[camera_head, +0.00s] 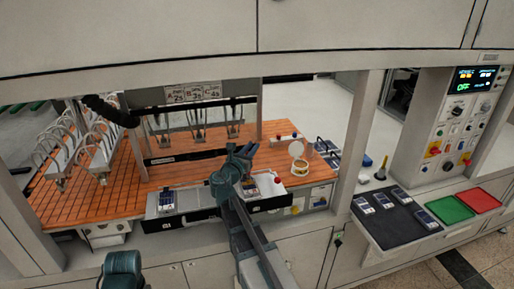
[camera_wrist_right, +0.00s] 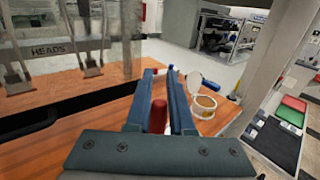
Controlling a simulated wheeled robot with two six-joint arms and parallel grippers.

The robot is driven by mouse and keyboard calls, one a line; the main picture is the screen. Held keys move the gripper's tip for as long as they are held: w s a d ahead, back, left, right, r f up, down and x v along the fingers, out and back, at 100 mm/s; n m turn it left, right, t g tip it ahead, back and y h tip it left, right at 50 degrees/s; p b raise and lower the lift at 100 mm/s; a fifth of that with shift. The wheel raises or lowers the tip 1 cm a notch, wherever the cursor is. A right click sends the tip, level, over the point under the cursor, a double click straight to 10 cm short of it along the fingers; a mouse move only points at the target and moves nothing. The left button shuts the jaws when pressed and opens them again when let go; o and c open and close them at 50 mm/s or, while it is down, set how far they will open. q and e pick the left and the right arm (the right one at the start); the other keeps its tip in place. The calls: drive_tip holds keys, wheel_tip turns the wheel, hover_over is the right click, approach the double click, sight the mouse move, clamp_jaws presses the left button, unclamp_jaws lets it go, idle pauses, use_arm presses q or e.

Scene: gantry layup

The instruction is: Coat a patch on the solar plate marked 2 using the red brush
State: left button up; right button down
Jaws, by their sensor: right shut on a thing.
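My right gripper (camera_head: 238,158) is over the middle of the orange worktable, above the right end of the black tray. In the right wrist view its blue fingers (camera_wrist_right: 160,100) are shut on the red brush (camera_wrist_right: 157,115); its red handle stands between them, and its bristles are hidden. A dark solar plate (camera_head: 167,201) lies in the left part of the tray, and another plate (camera_head: 249,188) lies at right, partly covered by my gripper. I cannot read a 2 on either plate. My left gripper's fingers are not in view.
A jar (camera_head: 300,168) with its round white lid (camera_head: 296,150) raised stands right of the gripper. A black mat (camera_head: 395,222) with several plates, a green tray (camera_head: 449,210) and a red tray (camera_head: 478,200) lie at right. A post (camera_head: 358,140) and the black overhead head frame (camera_head: 200,153) are obstacles.

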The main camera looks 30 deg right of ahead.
drive_tip(key=shift+w+a, duration=0.1)
drive_tip(key=shift+a, duration=0.1)
drive_tip(key=a, duration=0.3)
drive_tip(key=shift+w, duration=0.4)
wheel_tip(320, 180, up, 6)
drive_tip(key=p, duration=0.6)
wheel_tip(320, 180, up, 3)
drive_tip(key=p, duration=0.3)
idle(0.4)
